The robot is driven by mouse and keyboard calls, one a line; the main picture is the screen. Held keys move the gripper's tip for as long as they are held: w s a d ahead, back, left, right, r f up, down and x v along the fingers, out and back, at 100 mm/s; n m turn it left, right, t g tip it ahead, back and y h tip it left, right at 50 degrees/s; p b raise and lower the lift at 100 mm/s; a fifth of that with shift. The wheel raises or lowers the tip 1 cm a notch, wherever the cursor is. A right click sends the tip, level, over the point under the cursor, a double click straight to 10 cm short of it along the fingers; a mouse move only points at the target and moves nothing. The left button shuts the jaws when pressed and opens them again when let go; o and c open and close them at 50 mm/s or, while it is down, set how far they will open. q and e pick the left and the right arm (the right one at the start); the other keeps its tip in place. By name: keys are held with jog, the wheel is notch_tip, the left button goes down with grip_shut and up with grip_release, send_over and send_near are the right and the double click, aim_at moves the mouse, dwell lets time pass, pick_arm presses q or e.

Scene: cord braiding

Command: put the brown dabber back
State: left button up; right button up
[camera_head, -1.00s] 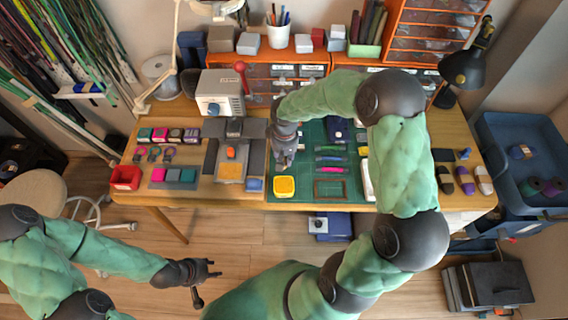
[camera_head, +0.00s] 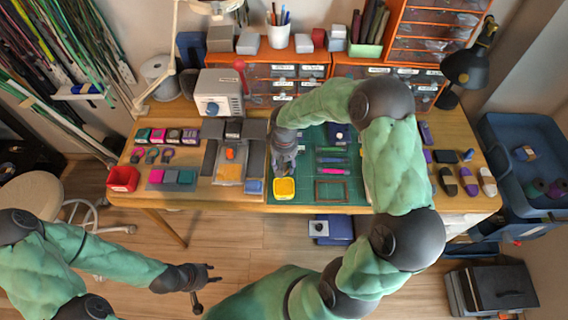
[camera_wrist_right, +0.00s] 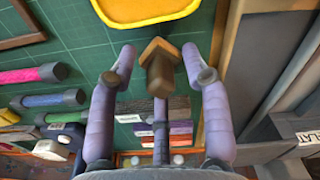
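In the head view my right gripper (camera_head: 284,171) is just behind the yellow tray (camera_head: 284,188), and the dabber is not clearly seen there. My left gripper (camera_head: 210,277) is open and empty over the floor in front of the table.
The green mat (camera_head: 355,199) carries pink and green tools (camera_head: 333,171) and a brown frame (camera_head: 331,191). Left of the tray are a blue block (camera_head: 254,187) and a grey station (camera_head: 230,173). Bottles (camera_head: 467,181) lie on the right. My right arm covers part of the table.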

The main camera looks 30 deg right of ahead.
jog(key=shift+r, duration=0.45)
notch_tip(320, 180, up, 11)
jog(key=p, duration=0.4)
jog(key=shift+r, duration=0.2)
